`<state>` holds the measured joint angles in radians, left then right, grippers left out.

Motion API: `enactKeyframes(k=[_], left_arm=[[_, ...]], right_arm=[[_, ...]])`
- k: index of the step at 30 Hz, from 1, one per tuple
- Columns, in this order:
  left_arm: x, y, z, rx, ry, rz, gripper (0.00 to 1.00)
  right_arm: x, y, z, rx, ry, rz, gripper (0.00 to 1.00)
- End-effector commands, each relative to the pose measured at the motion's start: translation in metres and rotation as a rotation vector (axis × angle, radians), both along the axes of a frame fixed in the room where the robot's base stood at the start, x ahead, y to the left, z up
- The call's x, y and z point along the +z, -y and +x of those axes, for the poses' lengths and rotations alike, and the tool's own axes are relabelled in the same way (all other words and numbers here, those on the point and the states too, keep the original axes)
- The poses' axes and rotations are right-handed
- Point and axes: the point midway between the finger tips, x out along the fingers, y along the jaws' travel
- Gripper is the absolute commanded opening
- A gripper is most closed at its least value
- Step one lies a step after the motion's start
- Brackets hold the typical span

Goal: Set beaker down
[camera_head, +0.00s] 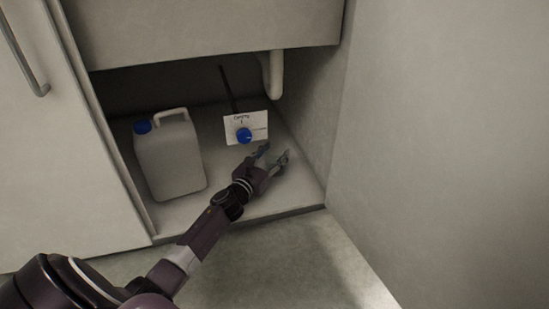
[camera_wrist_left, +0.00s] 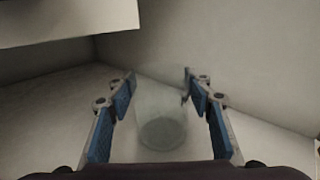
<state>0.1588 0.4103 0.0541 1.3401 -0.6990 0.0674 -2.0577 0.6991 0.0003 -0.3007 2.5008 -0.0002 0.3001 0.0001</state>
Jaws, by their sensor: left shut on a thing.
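My left gripper (camera_head: 273,154) reaches into the low cupboard bay, over the right part of its floor. In the left wrist view its two blue-padded fingers (camera_wrist_left: 160,82) stand on either side of a clear, faint beaker (camera_wrist_left: 161,122), and it is shut on it. The beaker looks upright. Whether its base touches the floor cannot be told. In the head view the beaker is too faint to make out between the fingers. My right gripper is not in view.
A whitish canister (camera_head: 170,160) with a blue cap stands left on the cupboard floor (camera_head: 300,190). A white panel with a blue knob (camera_head: 243,134) is behind my gripper. A white pipe (camera_head: 275,75) hangs at the back right. The side wall (camera_head: 318,120) is close on the right.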

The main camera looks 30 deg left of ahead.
Motion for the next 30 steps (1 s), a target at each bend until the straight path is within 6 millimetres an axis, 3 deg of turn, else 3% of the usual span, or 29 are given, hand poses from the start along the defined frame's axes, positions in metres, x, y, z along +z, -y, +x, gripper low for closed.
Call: enactKeyframes(k=[9,10,14,25,30], left_arm=[[-0.003,0.000,0.000,0.000,0.001,0.001,0.17],[-0.002,0.000,0.000,0.000,0.000,0.001,0.49],[-0.002,0.000,0.000,0.000,0.000,0.001,0.64],[0.003,0.000,0.000,0.000,0.000,0.000,0.65],[0.001,0.003,-0.023,-0.001,-0.003,0.000,0.65]], right_arm=[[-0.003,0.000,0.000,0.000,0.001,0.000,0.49],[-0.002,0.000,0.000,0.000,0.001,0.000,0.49],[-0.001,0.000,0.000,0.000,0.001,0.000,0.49],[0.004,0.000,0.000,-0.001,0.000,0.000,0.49],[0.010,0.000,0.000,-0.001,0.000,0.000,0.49]])
